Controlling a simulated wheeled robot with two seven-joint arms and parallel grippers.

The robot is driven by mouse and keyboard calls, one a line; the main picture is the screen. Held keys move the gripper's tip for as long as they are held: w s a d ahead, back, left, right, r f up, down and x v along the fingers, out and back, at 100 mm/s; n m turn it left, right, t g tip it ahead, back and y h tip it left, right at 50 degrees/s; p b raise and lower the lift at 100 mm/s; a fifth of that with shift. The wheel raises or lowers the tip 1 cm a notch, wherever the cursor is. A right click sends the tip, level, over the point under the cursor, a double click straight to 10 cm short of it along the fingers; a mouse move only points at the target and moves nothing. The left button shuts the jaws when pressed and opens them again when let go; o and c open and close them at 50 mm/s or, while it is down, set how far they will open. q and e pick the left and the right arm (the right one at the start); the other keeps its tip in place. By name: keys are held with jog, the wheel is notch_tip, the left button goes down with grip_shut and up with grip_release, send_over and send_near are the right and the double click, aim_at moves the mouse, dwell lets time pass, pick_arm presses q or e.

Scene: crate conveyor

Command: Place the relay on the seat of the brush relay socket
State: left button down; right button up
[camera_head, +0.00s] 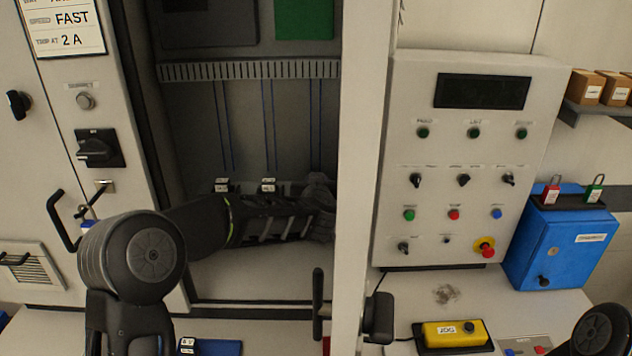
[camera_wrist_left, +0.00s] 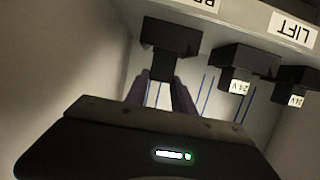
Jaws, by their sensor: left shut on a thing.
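My left gripper (camera_head: 322,190) reaches into the open cabinet from the left. In the left wrist view its two purple fingers (camera_wrist_left: 160,98) are shut on the relay (camera_wrist_left: 157,66), a dark block. Beyond the relay is a wider black block, the brush relay socket (camera_wrist_left: 172,36), below a partly cut-off label that seems to start with BR. The relay lines up with this socket and overlaps it; I cannot tell whether they touch. In the head view the gripper hides both. My right gripper is out of view.
Two neighbouring sockets carry relays marked 24 V (camera_head: 221,186) (camera_head: 268,186); a LIFT label (camera_wrist_left: 293,29) is near them. A slotted duct (camera_head: 250,70) runs above. The cabinet's pale right edge (camera_head: 352,150) stands close to my gripper. A control panel (camera_head: 460,150) is further right.

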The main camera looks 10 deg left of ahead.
pick_arm(q)
jog(key=shift+f, duration=0.3)
jog(key=c, duration=1)
grip_release()
jog(key=shift+o, duration=0.2)
jog(key=b+v, duration=0.1)
jog(key=v, duration=0.6)
jog(key=shift+s+r+b, duration=0.2)
jog(key=shift+s+b, duration=0.1)
jog(key=shift+s, duration=0.05)
jog(key=shift+d, duration=0.15)
